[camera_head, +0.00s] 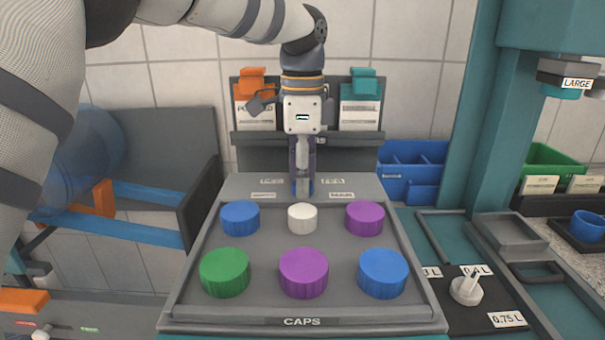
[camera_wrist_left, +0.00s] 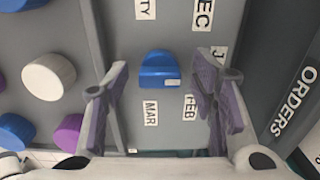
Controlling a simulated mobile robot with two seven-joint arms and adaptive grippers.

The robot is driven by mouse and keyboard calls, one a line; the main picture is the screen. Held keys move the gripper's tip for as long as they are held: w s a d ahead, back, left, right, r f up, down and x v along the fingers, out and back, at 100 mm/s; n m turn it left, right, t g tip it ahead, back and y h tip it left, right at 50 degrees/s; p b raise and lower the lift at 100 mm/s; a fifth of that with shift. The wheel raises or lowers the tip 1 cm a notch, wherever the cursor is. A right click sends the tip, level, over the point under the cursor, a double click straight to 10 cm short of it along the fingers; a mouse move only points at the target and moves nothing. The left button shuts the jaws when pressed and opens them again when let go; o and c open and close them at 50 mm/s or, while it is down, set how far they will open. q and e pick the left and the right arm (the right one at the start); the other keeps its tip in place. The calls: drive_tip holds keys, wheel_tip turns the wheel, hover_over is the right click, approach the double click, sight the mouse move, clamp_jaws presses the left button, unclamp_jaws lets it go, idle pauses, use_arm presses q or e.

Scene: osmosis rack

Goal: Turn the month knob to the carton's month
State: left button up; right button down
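My left gripper (camera_head: 303,188) points down at the panel behind the cap tray. In the left wrist view my left gripper (camera_wrist_left: 163,98) is open, with one finger on each side of a blue knob (camera_wrist_left: 160,70). Gaps show between the knob and both fingers. A small pale mark is on the knob's edge, on the side of the FEB label (camera_wrist_left: 190,107) and the MAR label (camera_wrist_left: 150,112). A label reading EC (camera_wrist_left: 203,15), cut off, is farther up. In the head view the fingers mostly hide the knob. I cannot make out a carton with a month. My right gripper is out of view.
The caps tray (camera_head: 302,322) holds several blue, purple, green and white caps in front of the panel. Behind stands a rack (camera_head: 305,155) with cards. A blue bin (camera_head: 412,165) and a teal post (camera_head: 490,130) are at the right. ORDERS lettering (camera_wrist_left: 293,102) borders the wrist view.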

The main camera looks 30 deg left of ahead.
use_arm(q)
wheel_tip(320, 180, up, 12)
idle(0.4)
idle(0.3)
